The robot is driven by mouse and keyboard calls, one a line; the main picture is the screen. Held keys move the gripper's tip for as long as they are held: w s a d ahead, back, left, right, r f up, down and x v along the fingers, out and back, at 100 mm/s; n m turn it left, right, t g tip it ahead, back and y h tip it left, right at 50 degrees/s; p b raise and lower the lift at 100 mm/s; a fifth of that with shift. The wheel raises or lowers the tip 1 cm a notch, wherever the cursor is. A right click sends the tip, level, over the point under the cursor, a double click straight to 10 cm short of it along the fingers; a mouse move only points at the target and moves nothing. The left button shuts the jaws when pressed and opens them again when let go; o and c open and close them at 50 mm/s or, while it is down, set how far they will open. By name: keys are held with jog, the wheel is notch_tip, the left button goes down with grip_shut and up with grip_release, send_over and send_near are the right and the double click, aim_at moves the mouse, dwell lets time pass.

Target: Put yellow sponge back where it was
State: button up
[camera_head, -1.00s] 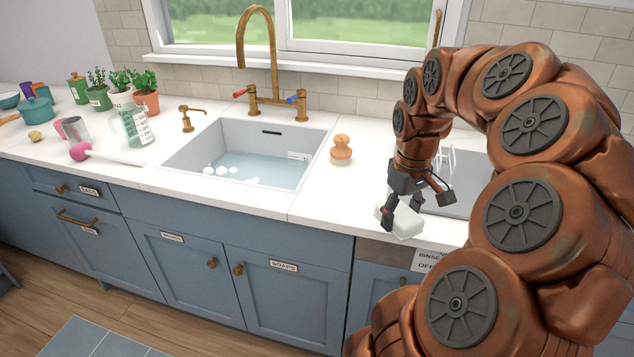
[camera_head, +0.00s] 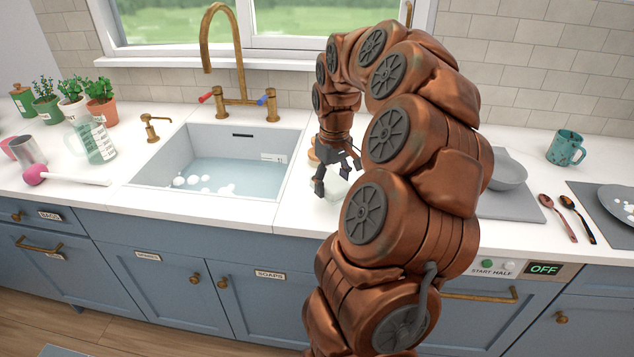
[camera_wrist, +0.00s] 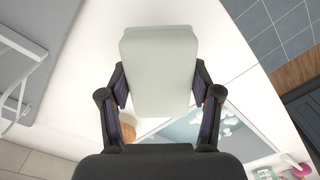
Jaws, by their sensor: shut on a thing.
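My gripper (camera_head: 338,177) is shut on a pale greenish-white block (camera_wrist: 160,70) with rounded edges. The block also shows in the head view (camera_head: 339,191), partly hidden by the fingers and arm. It is over the white counter just right of the sink; I cannot tell whether it touches the counter. In the wrist view the two fingers (camera_wrist: 160,95) grip its sides. I see no clearly yellow sponge in any view.
The sink (camera_head: 215,190) holds water and suds. A wooden brush (camera_wrist: 128,128) stands close by my gripper. A grey mat (camera_head: 515,205) with a grey bowl (camera_head: 508,172), two spoons (camera_head: 553,217) and a teal mug (camera_head: 566,148) are to the right. My arm hides some counter.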

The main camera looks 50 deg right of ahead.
jog(key=w, duration=0.3)
jog(key=w+p, duration=0.1)
jog(key=w, duration=0.1)
jog(key=shift+d+f, duration=0.15)
jog(key=shift+f, duration=0.15)
jog(key=shift+s+f+p, duration=0.1)
jog(key=shift+f+p, duration=0.55)
jog(key=shift+f, duration=1.1)
jog(key=shift+f, duration=0.15)
jog(key=o, duration=1.2)
